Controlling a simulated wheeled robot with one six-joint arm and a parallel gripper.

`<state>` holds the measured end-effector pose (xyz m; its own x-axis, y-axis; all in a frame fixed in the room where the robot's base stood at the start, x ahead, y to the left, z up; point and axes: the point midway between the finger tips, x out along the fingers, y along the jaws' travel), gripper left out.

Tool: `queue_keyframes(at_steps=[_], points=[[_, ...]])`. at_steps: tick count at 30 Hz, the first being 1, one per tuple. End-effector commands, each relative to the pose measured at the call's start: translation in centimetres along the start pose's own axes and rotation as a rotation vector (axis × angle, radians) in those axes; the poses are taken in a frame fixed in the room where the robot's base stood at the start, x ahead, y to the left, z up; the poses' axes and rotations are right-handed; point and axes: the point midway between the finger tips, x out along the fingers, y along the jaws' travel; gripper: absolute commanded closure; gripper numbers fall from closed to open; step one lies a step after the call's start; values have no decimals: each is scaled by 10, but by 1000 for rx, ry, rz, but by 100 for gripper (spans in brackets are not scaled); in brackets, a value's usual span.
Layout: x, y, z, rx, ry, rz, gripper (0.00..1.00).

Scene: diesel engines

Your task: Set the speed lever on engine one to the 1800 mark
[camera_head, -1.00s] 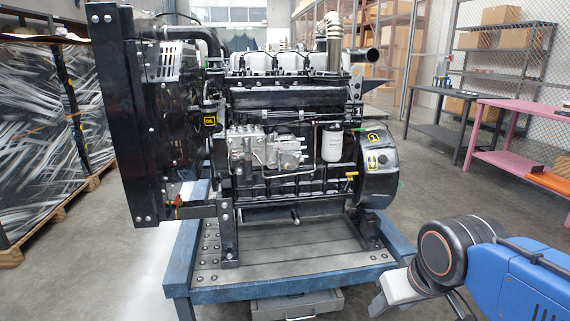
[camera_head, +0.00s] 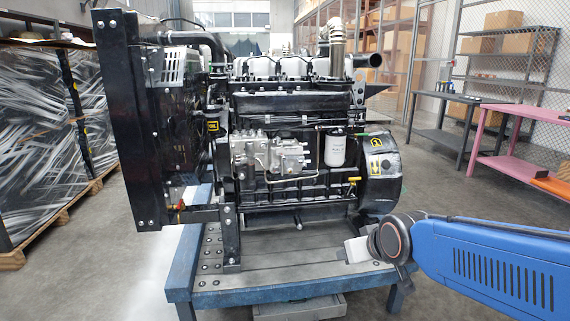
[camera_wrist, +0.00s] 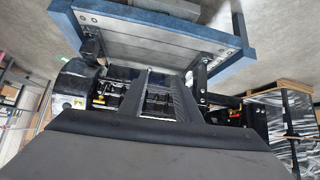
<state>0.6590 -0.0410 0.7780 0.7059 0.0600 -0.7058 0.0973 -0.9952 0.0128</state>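A black diesel engine (camera_head: 290,110) stands upright on a blue-edged stand (camera_head: 270,290) in the head view. A silver injection pump (camera_head: 265,155) sits on its near side. The speed lever and the 1800 mark are too small to make out. My gripper (camera_head: 357,250) is at the right front of the stand, low and apart from the pump, seen edge-on. In the wrist view the engine appears upside down, and the two dark fingers of my gripper (camera_wrist: 164,95) show a gap with engine parts behind it. Nothing is visibly held.
A white filter (camera_head: 335,150) and a yellow-handled part (camera_head: 353,181) are on the engine's right half. A tall black radiator (camera_head: 140,120) stands at its left. Wrapped pallets (camera_head: 45,140) are at far left; a pink table (camera_head: 520,165) is at right. Floor between is clear.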

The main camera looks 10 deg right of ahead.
Motion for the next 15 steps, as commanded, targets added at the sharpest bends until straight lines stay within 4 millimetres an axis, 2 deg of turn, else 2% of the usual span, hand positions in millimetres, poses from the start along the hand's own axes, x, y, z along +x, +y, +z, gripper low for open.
queue_keyframes(at_steps=[1,6,15], points=[[14,-3,-14,-10,38,-5,70],[54,-12,-64,-39,205,-8,70],[107,-29,-136,-82,499,7,70]])
